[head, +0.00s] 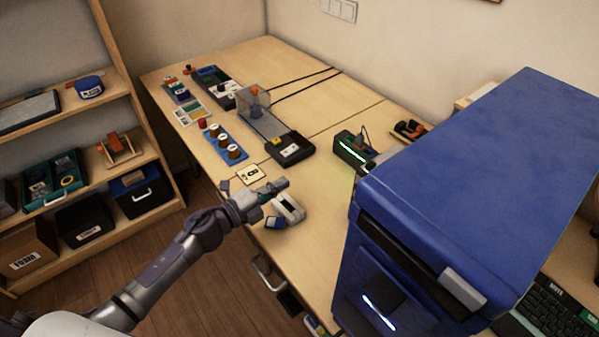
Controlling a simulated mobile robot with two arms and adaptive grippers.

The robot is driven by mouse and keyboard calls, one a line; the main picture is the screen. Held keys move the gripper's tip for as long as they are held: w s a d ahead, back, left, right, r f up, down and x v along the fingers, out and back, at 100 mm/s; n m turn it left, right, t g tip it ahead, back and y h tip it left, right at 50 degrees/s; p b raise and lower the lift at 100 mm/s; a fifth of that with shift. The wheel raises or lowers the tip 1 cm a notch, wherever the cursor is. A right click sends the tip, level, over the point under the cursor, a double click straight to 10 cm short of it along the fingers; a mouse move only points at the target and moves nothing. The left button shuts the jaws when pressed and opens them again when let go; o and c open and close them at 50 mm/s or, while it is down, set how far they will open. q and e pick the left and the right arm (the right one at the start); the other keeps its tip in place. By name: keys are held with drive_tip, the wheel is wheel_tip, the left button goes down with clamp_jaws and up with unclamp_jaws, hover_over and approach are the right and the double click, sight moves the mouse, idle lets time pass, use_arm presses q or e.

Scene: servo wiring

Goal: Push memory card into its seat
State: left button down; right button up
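My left gripper (270,189) is above the near edge of the wooden table, its arm reaching in from the lower left. A small blue piece with a pale label (274,222), which looks like the memory card, is just below it at the table edge. A light grey device with a dark face (288,208) is right beside the blue piece; it may hold the seat, but no slot can be made out. The gripper partly overlaps this area, and whether its fingers touch anything is too small to tell. My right gripper is not in view.
A large blue cabinet (460,170) blocks the right side of the table. A pale card (250,174), a blue strip with knobs (228,149) and a black box (290,149) lie beyond the gripper. Shelves (85,160) stand at left. Bare wood (325,190) lies right of the gripper.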

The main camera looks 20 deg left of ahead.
use_arm(q)
drive_tip(key=shift+w+d, duration=0.1)
drive_tip(key=shift+w, duration=0.05)
drive_tip(key=shift+r, duration=0.1)
drive_tip(key=shift+s+a+r, duration=0.1)
drive_tip(key=shift+s+a, duration=0.15)
drive_tip(key=shift+s, duration=0.15)
drive_tip(key=b, duration=0.4)
hover_over(280, 209)
wheel_tip(280, 209, down, 4)
drive_tip(key=shift+f, duration=0.25)
drive_tip(key=shift+f+b, duration=0.7)
drive_tip(key=shift+b, duration=0.1)
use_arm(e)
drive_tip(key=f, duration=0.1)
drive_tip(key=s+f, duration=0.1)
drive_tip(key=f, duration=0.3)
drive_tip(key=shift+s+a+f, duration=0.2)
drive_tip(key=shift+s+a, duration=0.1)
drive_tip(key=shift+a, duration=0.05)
